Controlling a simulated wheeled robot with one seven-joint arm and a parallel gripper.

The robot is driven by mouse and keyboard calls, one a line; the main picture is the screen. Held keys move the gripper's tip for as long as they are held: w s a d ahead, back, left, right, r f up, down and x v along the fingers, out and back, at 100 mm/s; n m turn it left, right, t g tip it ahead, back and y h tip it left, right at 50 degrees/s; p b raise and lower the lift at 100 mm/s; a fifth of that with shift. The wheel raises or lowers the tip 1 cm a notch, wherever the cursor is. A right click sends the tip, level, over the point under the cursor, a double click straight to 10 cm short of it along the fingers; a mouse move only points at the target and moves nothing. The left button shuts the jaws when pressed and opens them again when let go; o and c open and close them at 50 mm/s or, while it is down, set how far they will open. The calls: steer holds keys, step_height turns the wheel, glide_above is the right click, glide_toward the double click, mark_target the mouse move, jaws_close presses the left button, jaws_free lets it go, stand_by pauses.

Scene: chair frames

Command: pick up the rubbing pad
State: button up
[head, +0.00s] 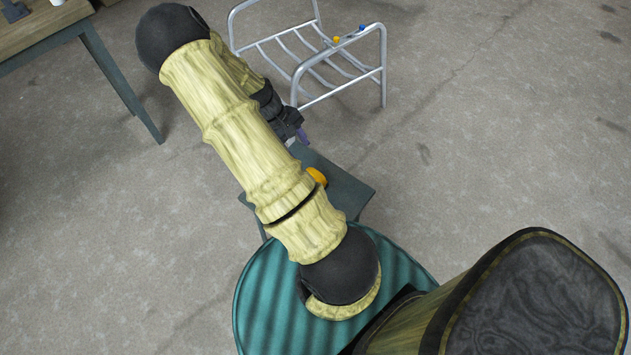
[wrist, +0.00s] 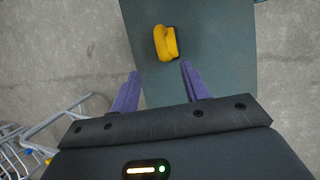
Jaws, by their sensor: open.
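The rubbing pad (wrist: 166,43) has a yellow grip and a dark edge along one side. It sits on the small dark green table (wrist: 215,75) in the wrist view, ahead of my fingertips. In the head view, part of the yellow pad (head: 317,176) shows beside my arm, and the table (head: 346,190) is partly hidden by the arm. My gripper (wrist: 160,72) is open and empty, its two purple fingers spread apart on the near side of the pad, with a gap between them and the pad. In the head view, my gripper (head: 301,137) shows only in part.
A silver metal chair frame (head: 335,65) stands beyond the small table, with a yellow and a blue knob on its top rail. A wooden-topped table (head: 40,25) is at the upper left. The concrete floor (head: 500,130) to the right is clear.

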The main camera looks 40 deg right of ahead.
mark_target(314, 171)
steer(key=x, duration=0.7)
steer(key=shift+s+d+f+b, duration=0.1)
steer(key=shift+s+f+b, duration=0.05)
steer(key=shift+f+b, duration=0.2)
steer(key=x, duration=0.5)
steer(key=shift+s+f, duration=0.1)
steer(key=shift+s, duration=0.05)
steer(key=shift+c, duration=0.5)
jaws_close()
